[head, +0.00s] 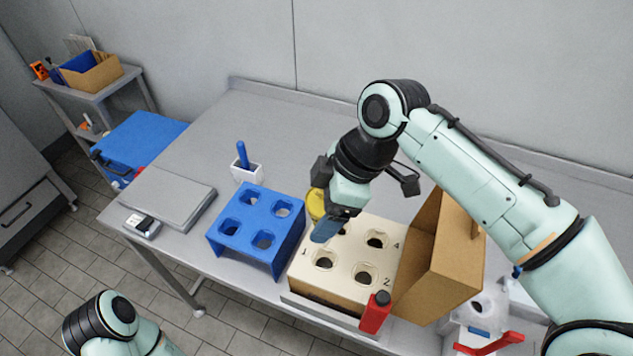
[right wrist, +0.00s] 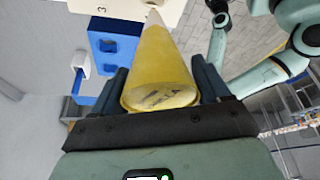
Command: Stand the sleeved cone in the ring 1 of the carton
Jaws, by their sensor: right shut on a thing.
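My right gripper (head: 322,222) is shut on the yellow sleeved cone (head: 316,203), over the back left of the carton. In the right wrist view the sleeved cone (right wrist: 160,65) lies between the two dark fingers, its wide end towards the camera and its pale narrow tip away. In the head view the gripper hides most of it. The carton (head: 350,295) has a cream top with round holes, and 1, 2 and 4 can be read there. Ring 1 (head: 324,259) is at its front left and looks empty. My left gripper is out of view; only part of that arm shows.
A blue holed rack (head: 245,240) stands just left of the carton. A red bottle (head: 376,312) stands at the front right corner. A white holder (head: 247,172) with a blue tool stands behind the rack.

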